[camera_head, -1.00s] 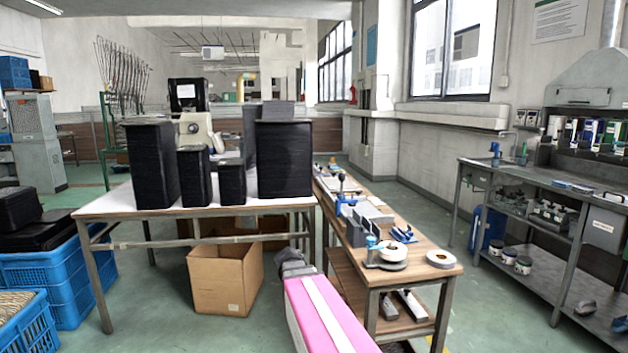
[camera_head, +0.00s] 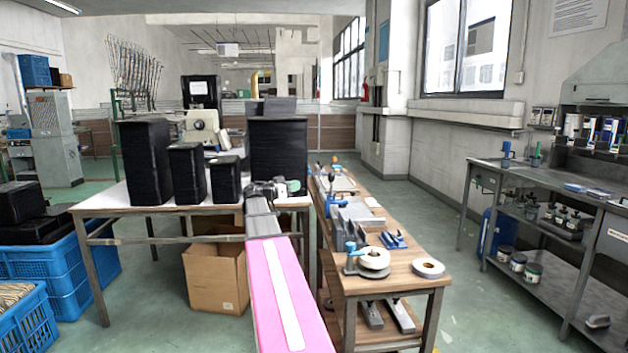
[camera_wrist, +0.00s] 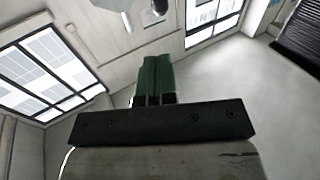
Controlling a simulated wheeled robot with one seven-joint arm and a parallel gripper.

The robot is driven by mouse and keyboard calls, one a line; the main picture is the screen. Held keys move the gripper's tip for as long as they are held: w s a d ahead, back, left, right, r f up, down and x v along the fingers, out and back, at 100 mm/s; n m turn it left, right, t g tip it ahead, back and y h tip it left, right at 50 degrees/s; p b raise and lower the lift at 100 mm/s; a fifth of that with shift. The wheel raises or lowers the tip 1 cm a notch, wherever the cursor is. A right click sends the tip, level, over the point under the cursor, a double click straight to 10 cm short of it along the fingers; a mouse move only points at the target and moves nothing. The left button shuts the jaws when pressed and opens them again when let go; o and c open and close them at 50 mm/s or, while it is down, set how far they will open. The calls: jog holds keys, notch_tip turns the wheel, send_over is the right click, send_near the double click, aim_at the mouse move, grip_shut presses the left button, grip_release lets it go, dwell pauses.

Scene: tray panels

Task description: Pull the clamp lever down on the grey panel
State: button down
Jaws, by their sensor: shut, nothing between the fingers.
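My gripper (camera_head: 290,186) is at the end of my pink and grey arm in the head view, small and in front of the lower edge of a tall black stack. In the wrist view its two green fingers (camera_wrist: 153,78) are together with nothing between them. Grey metal parts (camera_head: 353,214) and a blue-handled tool (camera_head: 335,200) are on the wooden bench (camera_head: 405,274), to the right of my gripper. I cannot tell which grey part is the panel, and I cannot make out the clamp lever in either view.
Black stacks (camera_head: 278,150) stand on the white table (camera_head: 100,203) beside the bench. Tape rolls (camera_head: 428,268) lie at the bench's near end. A cardboard box (camera_head: 213,275) is under the table. Open green floor (camera_head: 470,300) lies between the bench and the right workbench.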

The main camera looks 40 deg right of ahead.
aim_at(331, 177)
dwell(0.3)
jog(key=d, duration=1.4)
jog(key=shift+s+r, duration=0.25)
jog(key=shift+r, duration=0.15)
jog(key=shift+s+d+r+m+y, duration=0.2)
jog(key=shift+s+d+m+y, duration=0.15)
jog(key=shift+d+y, duration=0.25)
jog(key=shift+s+d+r+m+y, duration=0.3)
jog(key=shift+d+y, duration=0.2)
jog(key=shift+y, duration=0.2)
jog(key=s+d+f+m+t+y, duration=0.3)
jog(key=s+d+f+y, duration=0.1)
jog(key=d+y, duration=0.4)
jog(key=shift+s+f+t+y, duration=0.35)
jog(key=shift+f+y, duration=0.25)
jog(key=shift+y, duration=0.6)
jog(key=shift+d+f+m, duration=0.15)
jog(key=shift+m, duration=0.1)
